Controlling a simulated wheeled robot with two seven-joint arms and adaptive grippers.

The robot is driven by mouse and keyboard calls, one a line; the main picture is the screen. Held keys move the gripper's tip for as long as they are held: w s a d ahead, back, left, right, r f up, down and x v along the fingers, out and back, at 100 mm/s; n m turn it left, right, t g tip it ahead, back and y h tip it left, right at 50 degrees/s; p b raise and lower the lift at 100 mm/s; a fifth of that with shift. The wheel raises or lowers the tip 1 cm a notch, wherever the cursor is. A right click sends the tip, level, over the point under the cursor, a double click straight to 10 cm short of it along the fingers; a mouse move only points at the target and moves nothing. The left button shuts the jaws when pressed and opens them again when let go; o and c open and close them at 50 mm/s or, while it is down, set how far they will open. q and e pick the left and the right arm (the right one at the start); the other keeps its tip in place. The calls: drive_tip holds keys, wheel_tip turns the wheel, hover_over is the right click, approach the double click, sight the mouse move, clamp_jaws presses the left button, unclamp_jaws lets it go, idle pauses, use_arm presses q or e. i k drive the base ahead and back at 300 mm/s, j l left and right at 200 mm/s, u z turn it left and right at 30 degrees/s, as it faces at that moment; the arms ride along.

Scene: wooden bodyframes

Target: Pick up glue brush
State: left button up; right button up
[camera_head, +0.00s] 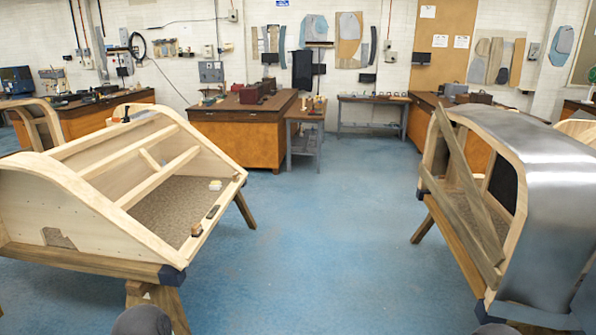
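I cannot clearly make out a glue brush; the small things here are too small to identify. On the front rail of the left wooden bodyframe (110,215) sit a small brown block-like item (197,229) and a flat dark item (212,211). A small white and yellowish item (215,185) lies just behind them on the frame. A small dark upright item (126,114) is at the frame's far top edge. Neither of my grippers is in view; only grey rounded parts, likely of my own arms, show at the bottom edge.
The left bodyframe rests on wooden trestles (160,297). A metal-clad bodyframe (548,185) stands on the right, with a plank leaning across it. Blue floor (325,230) is clear between them. A small table (305,115) with small items and wooden workbenches (240,130) stand behind.

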sight(236, 176)
drive_tip(key=i, duration=2)
drive_tip(key=i+u, duration=0.1)
drive_tip(key=i, duration=0.55)
drive_tip(key=i+l, duration=0.1)
drive_tip(key=i, duration=0.55)
drive_tip(key=i+l+u, duration=0.15)
drive_tip(key=i, duration=0.5)
